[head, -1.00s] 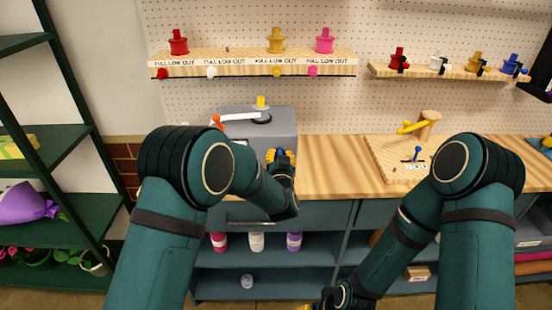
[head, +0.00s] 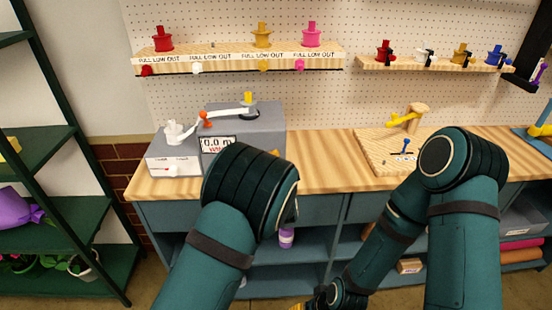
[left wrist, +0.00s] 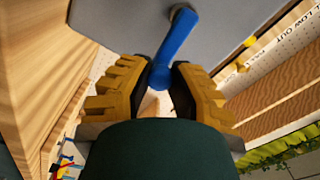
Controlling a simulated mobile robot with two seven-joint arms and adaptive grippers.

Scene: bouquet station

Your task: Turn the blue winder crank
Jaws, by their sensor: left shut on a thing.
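In the left wrist view the blue winder crank (left wrist: 177,45) reaches from the side of a grey housing (left wrist: 115,20) down between my yellow fingers. My left gripper (left wrist: 160,82) is shut on the crank's rounded outer end. In the head view the grey winder box (head: 265,122) stands on the bench with a small display reading 0.0. The crank is hidden there behind my left arm, and only a speck of my left gripper (head: 276,153) shows. My right gripper (head: 322,302) is low at the bottom edge, mostly cut off and dark.
A white-topped device (head: 176,140) stands left of the winder. A wooden board (head: 385,150) with a yellow lever lies to the right. Spool shelves (head: 245,62) hang above. A green rack (head: 60,140) is at the left. The bench between winder and board is clear.

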